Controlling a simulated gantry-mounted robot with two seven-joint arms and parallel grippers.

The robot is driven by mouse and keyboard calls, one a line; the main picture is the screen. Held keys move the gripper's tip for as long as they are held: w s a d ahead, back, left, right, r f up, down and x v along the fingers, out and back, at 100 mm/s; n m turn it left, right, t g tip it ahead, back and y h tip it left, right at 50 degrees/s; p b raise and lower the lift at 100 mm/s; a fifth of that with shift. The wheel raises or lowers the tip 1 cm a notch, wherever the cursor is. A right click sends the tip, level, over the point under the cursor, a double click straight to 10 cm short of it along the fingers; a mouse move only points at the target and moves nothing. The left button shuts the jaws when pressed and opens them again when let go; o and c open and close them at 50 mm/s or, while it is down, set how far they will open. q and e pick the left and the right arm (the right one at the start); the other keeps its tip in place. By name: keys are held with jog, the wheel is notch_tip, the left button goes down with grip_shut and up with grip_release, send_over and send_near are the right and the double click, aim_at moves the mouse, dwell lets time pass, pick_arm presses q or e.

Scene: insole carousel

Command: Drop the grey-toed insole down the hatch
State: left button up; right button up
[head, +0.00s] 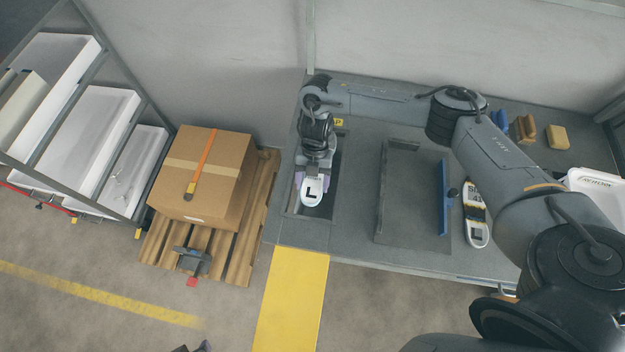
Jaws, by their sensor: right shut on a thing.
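My right gripper (316,172) is at the left end of the grey bench, pointing down over the hatch (326,207), a rectangular recess in the bench top. It is shut on a white insole (312,195) marked with a black L. The marked end sticks out toward the front; the gripper covers the other end, so I cannot see its toe colour. The insole is over the hatch opening; its exact height is hard to tell. My left gripper is not in view.
A second L-marked insole (476,230) with dark and yellow bands lies on the bench at right, beside a shallow tray (405,228) with a blue edge. Brown blocks and a white bin (590,180) are at far right. A carton (205,172) on a pallet stands left.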

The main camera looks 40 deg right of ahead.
jog(key=shift+f, duration=0.1)
jog(key=o, duration=1.1)
jog(key=p+v, duration=0.2)
jog(key=v, duration=0.9)
jog(key=shift+p, duration=0.4)
jog(key=shift+f, duration=0.1)
